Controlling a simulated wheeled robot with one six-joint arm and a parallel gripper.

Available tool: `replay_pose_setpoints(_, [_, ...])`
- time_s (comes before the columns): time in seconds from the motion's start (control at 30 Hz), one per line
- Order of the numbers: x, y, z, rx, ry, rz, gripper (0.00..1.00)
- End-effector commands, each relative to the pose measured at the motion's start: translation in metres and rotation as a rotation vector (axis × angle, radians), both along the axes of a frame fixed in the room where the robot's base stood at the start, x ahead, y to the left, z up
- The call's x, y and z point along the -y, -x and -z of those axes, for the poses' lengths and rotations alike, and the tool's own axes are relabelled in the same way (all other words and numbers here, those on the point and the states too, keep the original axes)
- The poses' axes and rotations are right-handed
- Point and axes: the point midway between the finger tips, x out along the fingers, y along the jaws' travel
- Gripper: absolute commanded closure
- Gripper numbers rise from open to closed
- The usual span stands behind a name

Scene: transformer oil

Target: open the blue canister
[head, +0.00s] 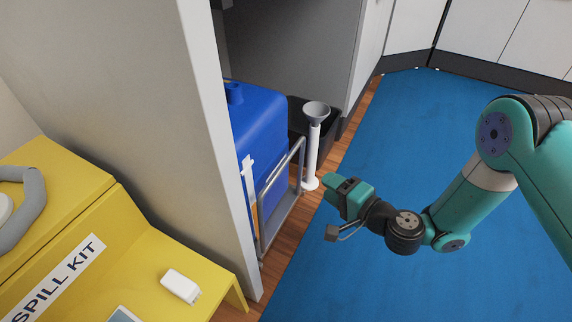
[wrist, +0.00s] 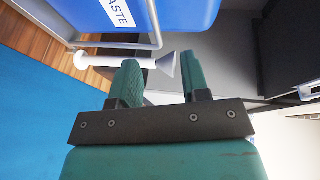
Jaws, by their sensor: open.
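The blue canister (head: 265,125) stands inside the grey cabinet, partly hidden by the cabinet's side panel. Its blue cap (head: 234,92) is on top, near the panel. In the wrist view the canister (wrist: 190,14) shows at the top edge, with part of a white label reading "ASTE". My gripper (head: 334,188) is in front of the cabinet, to the right of the canister and apart from it. In the wrist view my gripper (wrist: 162,80) has its two fingers apart, with nothing held between them. The cap does not show in the wrist view.
A grey metal rail frame (head: 281,190) stands at the canister's front. A white stand with a grey funnel top (head: 313,140) is close to my gripper. A black bin (head: 328,122) is behind it. The yellow spill kit (head: 150,258) is at left. The blue floor (head: 410,125) is clear.

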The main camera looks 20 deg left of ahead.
Motion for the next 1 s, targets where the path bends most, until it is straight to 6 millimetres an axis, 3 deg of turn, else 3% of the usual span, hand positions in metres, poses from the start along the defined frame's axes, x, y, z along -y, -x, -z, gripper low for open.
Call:
replay_pose_setpoints(0.1, [0.000,-0.001,0.014,-0.020,-0.008,0.030,0.58])
replay_pose_setpoints(0.27, [-0.014,-0.008,0.019,-0.018,-0.008,0.033,0.58])
replay_pose_setpoints(0.8, [-0.110,-0.057,0.040,-0.013,-0.009,0.030,0.58])
replay_pose_setpoints(1.0, [-0.138,-0.072,0.046,-0.017,-0.007,0.032,0.58])
